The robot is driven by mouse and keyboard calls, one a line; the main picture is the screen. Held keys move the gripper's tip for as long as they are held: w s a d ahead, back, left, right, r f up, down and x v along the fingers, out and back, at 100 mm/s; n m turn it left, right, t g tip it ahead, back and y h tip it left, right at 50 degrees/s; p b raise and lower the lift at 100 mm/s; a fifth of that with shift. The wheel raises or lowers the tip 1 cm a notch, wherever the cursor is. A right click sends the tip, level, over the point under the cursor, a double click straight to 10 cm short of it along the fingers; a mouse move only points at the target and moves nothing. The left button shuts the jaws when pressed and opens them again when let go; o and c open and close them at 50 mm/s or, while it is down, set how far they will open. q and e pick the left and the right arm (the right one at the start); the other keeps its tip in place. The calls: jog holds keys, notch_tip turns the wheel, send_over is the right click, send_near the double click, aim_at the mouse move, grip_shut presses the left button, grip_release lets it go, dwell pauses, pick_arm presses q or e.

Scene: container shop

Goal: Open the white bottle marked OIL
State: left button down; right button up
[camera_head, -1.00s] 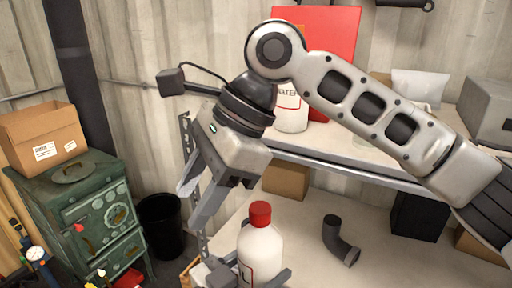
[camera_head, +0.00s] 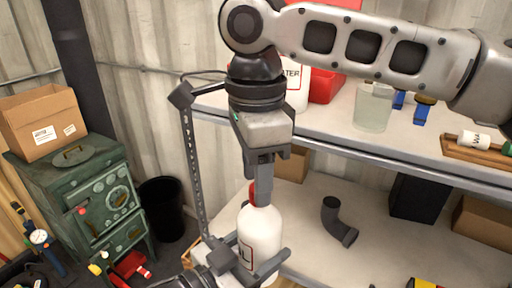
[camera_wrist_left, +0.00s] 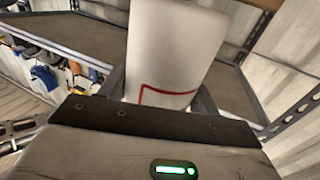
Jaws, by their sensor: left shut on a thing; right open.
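The white bottle (camera_head: 262,232) stands upright in the head view, above the lower shelf, with part of a red-framed label showing. Its red cap (camera_head: 252,192) is partly hidden behind my right gripper. My left gripper (camera_head: 250,258) is shut on the bottle's body, one finger on each side. In the left wrist view the white bottle (camera_wrist_left: 175,45) rises between the fingers, with a red label line. My right gripper (camera_head: 260,182) is open and points straight down at the cap. I cannot tell whether its fingers touch the cap.
A black pipe elbow (camera_head: 338,222) lies on the lower shelf (camera_head: 300,232) to the right. The upper shelf bears a WATER bottle (camera_head: 297,92) and a glass jar (camera_head: 373,106). A green stove (camera_head: 85,190) and a black bin (camera_head: 163,208) stand at left.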

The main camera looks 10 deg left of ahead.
jog(key=shift+f, duration=0.6)
grip_shut()
